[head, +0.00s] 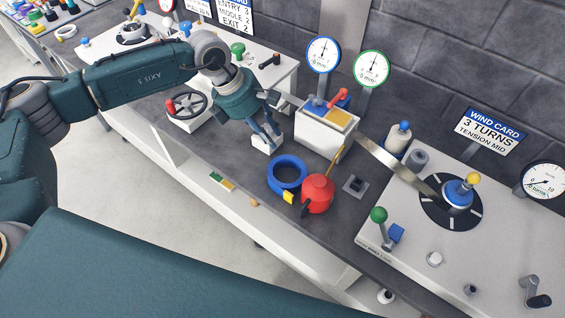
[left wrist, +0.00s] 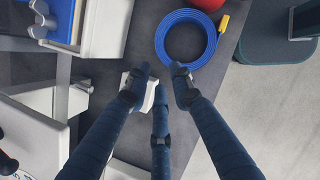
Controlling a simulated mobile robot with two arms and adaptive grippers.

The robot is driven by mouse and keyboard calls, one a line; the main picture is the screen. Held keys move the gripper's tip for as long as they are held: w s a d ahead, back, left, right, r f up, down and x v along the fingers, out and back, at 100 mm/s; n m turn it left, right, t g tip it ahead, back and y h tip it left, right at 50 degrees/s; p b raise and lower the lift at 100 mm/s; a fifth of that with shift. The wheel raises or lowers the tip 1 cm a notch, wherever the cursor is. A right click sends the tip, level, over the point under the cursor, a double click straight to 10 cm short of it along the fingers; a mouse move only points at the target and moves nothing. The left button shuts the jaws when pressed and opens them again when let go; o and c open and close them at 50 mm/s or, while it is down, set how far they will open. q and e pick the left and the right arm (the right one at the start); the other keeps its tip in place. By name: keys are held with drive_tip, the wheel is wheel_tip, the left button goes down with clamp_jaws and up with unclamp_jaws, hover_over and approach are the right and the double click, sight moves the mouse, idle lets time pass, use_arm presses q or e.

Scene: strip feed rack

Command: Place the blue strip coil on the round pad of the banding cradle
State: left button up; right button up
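The blue strip coil (head: 287,174) lies flat on the dark bench, with a yellow tag (head: 289,197) at its near edge. It also shows whole in the left wrist view (left wrist: 160,38), beyond the fingertips. My left gripper (head: 267,137) is over the bench behind and left of the coil, apart from it. Its three fingers (left wrist: 162,82) are spread and empty, above a small white block (head: 266,145) partly hidden by them. I cannot tell which fixture is the banding cradle or its round pad. My right gripper is not in view.
A red round canister (head: 318,193) stands close to the coil's right. A white box unit (head: 317,135) with a red lever is behind. A metal strip (head: 385,160) runs to the dark turntable (head: 437,211) on the right. A handwheel (head: 187,104) stands left of the gripper.

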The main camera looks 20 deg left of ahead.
use_arm(q)
drive_tip(key=p+x, duration=0.1)
drive_tip(key=x, duration=0.5)
drive_tip(key=shift+p, duration=0.3)
drive_tip(key=shift+f+p, duration=0.25)
drive_tip(key=shift+p, duration=0.05)
drive_tip(key=p+x, duration=0.1)
drive_tip(key=x, duration=0.2)
drive_tip(key=shift+d+f+p, duration=0.15)
drive_tip(key=shift+f+p, duration=0.2)
drive_tip(key=shift+w+d+f, duration=0.1)
drive_tip(key=shift+w+f, duration=0.1)
drive_tip(key=shift+f, duration=0.25)
drive_tip(key=shift+r, duration=0.1)
clamp_jaws()
